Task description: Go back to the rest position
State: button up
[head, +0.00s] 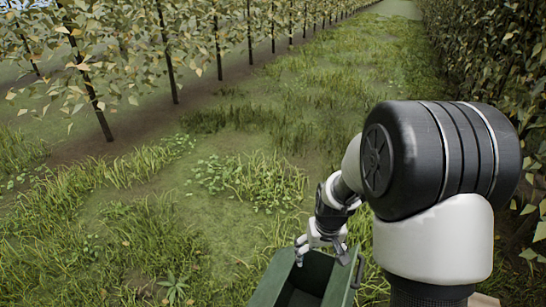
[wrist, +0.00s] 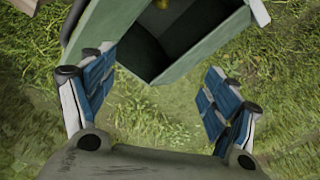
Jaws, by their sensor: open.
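A row of trees with dark trunks (head: 168,60) runs along the left. A dense leafy hedge (head: 490,50) stands on the right. The grass lane (head: 300,95) between them is open. My arm hides part of the lower right.

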jog(key=s+a+r, duration=0.1)
jog(key=s+r, duration=0.3)
jog(key=r, duration=0.6)
jog(key=s+a+r+t, duration=0.1)
jog(key=s+r, duration=0.5)
jog(key=s, duration=0.3)
jog(key=s+a+r+t, duration=0.1)
jog(key=s+r, duration=0.5)
jog(key=s, duration=0.4)
jog(key=shift+s+t, duration=0.25)
jog(key=shift+t, duration=0.15)
